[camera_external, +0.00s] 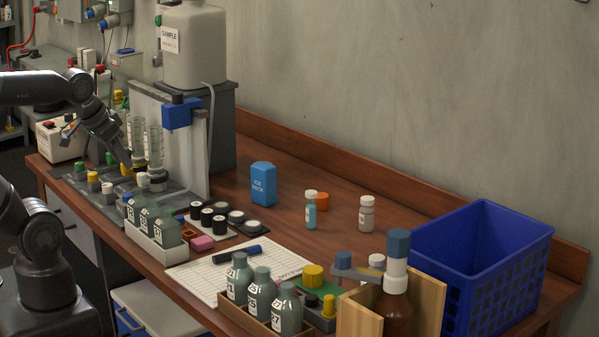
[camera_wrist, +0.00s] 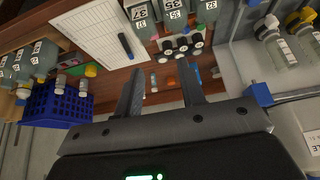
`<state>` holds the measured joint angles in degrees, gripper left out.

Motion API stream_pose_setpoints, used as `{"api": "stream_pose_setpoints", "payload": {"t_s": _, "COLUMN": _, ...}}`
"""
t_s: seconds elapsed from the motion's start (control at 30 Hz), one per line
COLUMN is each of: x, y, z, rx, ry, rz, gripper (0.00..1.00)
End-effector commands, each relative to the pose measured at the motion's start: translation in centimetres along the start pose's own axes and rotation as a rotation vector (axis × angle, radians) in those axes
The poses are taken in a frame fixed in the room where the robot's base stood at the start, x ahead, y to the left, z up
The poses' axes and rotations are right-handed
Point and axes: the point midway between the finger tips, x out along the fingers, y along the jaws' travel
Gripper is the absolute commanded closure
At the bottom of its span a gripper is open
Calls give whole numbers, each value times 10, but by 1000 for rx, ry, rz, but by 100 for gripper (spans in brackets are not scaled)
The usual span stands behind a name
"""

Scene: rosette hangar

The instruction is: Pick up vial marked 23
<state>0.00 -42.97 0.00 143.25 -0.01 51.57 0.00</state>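Several grey-green bottles with white number labels stand in two groups. One group (camera_external: 154,222) is in a white tray (camera_external: 150,248). The other group (camera_external: 263,298) is in a wooden tray (camera_external: 250,322) at the front. The numbers are too small to read surely, and I cannot make out a 23. Bottles also show at the top of the wrist view (camera_wrist: 174,14) and at its left (camera_wrist: 45,57). My gripper (camera_wrist: 160,82) is open and empty in the wrist view. In the external view it is near the rack at the left, partly hard to make out.
A blue basket (camera_external: 482,265) stands at the right. A blue ice pack (camera_external: 263,184), a teal vial (camera_external: 310,212) and a white-capped vial (camera_external: 366,214) stand mid-bench.

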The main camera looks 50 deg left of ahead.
Motion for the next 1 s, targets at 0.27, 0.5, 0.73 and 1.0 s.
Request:
{"api": "stream_pose_setpoints", "payload": {"t_s": 0.27, "x": 0, "y": 0, "z": 0, "rx": 0, "ry": 0, "rz": 0, "gripper": 62}}
{"api": "stream_pose_setpoints", "payload": {"t_s": 0.5, "x": 0, "y": 0, "z": 0, "rx": 0, "ry": 0, "rz": 0, "gripper": 49}}
{"api": "stream_pose_setpoints", "payload": {"t_s": 0.73, "x": 0, "y": 1, "z": -6, "rx": 5, "ry": -2, "rz": 1, "gripper": 49}}
{"api": "stream_pose_setpoints", "payload": {"t_s": 1.0, "x": 16, "y": 10, "z": -73, "rx": 64, "ry": -24, "rz": 16, "gripper": 49}}
